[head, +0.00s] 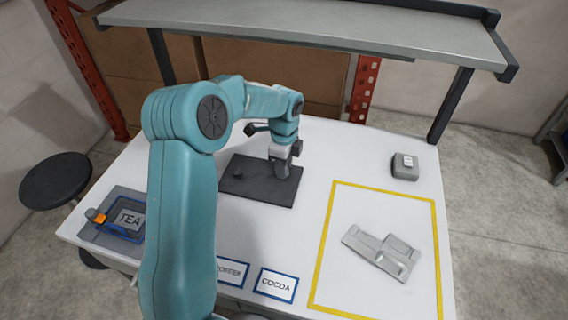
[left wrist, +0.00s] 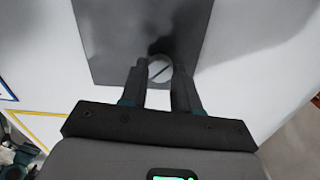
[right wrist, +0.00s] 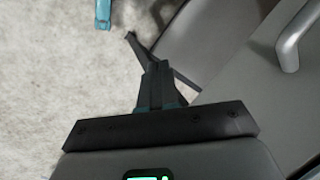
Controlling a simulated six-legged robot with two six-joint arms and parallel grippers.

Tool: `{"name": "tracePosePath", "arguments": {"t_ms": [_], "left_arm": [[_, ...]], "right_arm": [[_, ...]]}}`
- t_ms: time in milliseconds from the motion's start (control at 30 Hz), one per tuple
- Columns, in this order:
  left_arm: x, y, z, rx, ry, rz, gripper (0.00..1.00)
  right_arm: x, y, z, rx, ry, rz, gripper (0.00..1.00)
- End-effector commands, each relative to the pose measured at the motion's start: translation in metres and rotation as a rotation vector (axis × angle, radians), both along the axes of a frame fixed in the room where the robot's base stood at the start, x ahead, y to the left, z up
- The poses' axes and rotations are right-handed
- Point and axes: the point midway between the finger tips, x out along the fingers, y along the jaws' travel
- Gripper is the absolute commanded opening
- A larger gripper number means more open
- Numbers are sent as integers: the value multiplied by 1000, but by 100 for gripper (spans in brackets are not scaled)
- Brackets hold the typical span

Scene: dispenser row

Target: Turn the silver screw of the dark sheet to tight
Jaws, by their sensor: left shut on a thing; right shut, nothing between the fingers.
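The dark sheet (head: 255,191) lies flat on the white table, and it also shows in the left wrist view (left wrist: 115,40). The silver screw (left wrist: 158,70) has a round head with a dark slot running slantwise. It sits at the sheet's near edge in the left wrist view. My left gripper (head: 283,168) points down over the right part of the sheet. Its fingers (left wrist: 158,75) are shut on the screw's head, one on each side. In the head view the screw is hidden by the gripper. My right gripper (right wrist: 155,65) is shut and empty, above the floor.
A yellow-framed area (head: 328,235) holds a grey moulded part (head: 382,250). A small dark box (head: 405,167) stands at right. Cards marked TEA (head: 130,219) and COCOA (head: 277,284) lie left and front. A shelf (head: 300,27) spans the back.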

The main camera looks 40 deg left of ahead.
Motion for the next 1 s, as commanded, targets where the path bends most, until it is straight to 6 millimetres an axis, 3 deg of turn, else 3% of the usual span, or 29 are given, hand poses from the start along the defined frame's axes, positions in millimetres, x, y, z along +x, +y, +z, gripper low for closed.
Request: {"name": "tracePosePath", "arguments": {"t_ms": [600, 1000], "left_arm": [[3, 3, 6, 11, -13, -557, 0], [3, 3, 5, 11, -13, -765, 0]], "right_arm": [[0, 0, 11, 0, 0, 0, 0], [0, 0, 14, 0, 0, 0, 0]]}}
